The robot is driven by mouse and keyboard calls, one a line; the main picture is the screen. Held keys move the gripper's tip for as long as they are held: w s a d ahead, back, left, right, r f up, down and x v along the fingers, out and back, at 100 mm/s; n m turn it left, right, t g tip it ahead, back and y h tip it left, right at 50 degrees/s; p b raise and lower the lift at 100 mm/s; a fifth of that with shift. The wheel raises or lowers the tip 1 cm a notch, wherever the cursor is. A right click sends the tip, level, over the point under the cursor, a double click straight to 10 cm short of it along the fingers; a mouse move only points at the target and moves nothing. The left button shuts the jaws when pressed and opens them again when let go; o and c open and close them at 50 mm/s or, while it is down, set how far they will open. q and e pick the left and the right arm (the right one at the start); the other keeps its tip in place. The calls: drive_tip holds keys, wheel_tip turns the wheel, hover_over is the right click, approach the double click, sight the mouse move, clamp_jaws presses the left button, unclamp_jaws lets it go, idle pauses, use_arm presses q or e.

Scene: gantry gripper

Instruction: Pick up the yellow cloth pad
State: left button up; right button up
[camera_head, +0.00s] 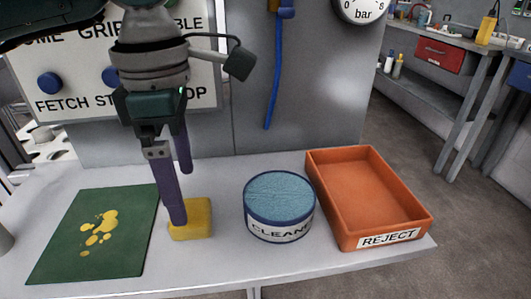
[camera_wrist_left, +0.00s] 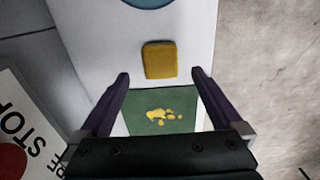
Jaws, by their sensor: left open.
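The yellow cloth pad (camera_head: 197,222) lies on the light grey table, between the green mat and the round tin. My left gripper (camera_head: 182,197) points down at it with purple fingers apart. In the head view one finger overlaps the pad's left part and hides some of it. In the left wrist view the pad (camera_wrist_left: 160,60) shows whole, just beyond the gap between the open fingertips (camera_wrist_left: 160,74), with nothing held. I cannot tell the exact height of the fingertips above the table. My right gripper is not in view.
A green mat (camera_head: 70,235) with yellow splotches lies left of the pad. A round tin (camera_head: 280,228) with a blue top, labelled CLEANE..., stands to its right. An orange REJECT tray (camera_head: 340,228) is further right. A sign panel (camera_head: 60,85) stands behind the table.

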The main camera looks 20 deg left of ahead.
sight(189, 209)
use_arm(q)
wheel_tip(189, 209, down, 6)
drive_tip(key=shift+r, duration=0.1)
drive_tip(key=c, duration=1.5)
drive_tip(key=shift+r, duration=0.15)
wheel_tip(189, 209, up, 20)
drive_tip(key=shift+f+p, duration=0.1)
drive_tip(key=shift+p, duration=0.6)
